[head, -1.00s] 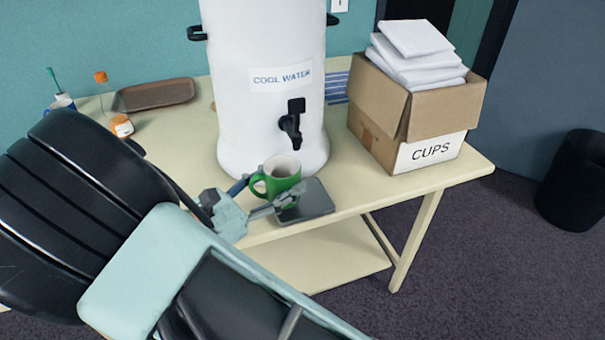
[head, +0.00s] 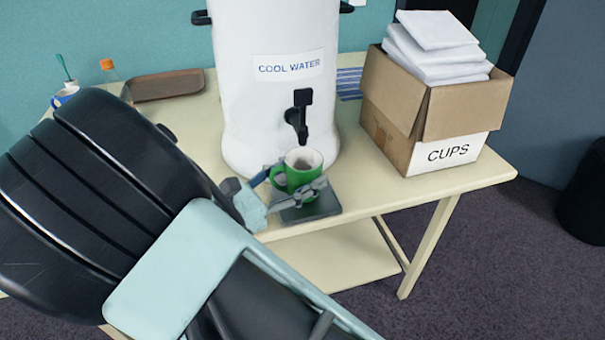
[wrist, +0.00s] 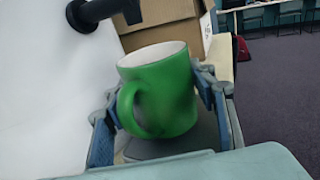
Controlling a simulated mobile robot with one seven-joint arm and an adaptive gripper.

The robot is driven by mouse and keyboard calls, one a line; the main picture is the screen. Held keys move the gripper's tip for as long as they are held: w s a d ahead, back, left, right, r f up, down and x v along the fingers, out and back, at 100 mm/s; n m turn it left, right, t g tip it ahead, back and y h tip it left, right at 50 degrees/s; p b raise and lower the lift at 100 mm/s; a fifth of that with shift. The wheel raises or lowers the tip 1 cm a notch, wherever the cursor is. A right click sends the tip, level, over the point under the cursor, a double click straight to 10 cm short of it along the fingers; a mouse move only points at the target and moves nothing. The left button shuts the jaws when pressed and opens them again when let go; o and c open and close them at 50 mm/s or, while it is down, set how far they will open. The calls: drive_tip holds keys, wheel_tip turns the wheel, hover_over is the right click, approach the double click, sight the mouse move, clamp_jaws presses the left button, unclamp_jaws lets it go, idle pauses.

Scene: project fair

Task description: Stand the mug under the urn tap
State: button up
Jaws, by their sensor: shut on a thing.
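The green mug (head: 297,175) with a white inside is upright at the front of the white urn (head: 268,110). My gripper (head: 292,186) is shut on the mug, its fingers on either side. In the wrist view the mug (wrist: 162,92) sits between the fingers, its handle toward the camera. The black urn tap (head: 298,118) is just above and behind the mug in the head view. The wrist view shows the tap (wrist: 104,12) above and left of the mug's rim. A dark grey drip tray (head: 316,208) lies under the mug; I cannot tell whether they touch.
A cardboard box marked CUPS (head: 396,118) stands right of the urn on the cream table (head: 440,184). A brown tray (head: 167,85), a bottle (head: 110,72) and a blue-and-white cup (head: 66,94) are at the back left. A black bin (head: 585,195) stands on the floor at right.

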drive_tip(key=shift+f, duration=0.1)
drive_tip(key=shift+f, duration=0.15)
drive_tip(key=o, duration=1.4)
drive_tip(key=shift+r, duration=0.2)
drive_tip(key=shift+s+a, duration=0.15)
drive_tip(key=shift+a, duration=0.15)
drive_tip(key=v, duration=1.1)
drive_tip(key=shift+s+a+r+p, duration=0.1)
drive_tip(key=shift+s+a+p, duration=0.05)
drive_tip(key=shift+p, duration=0.2)
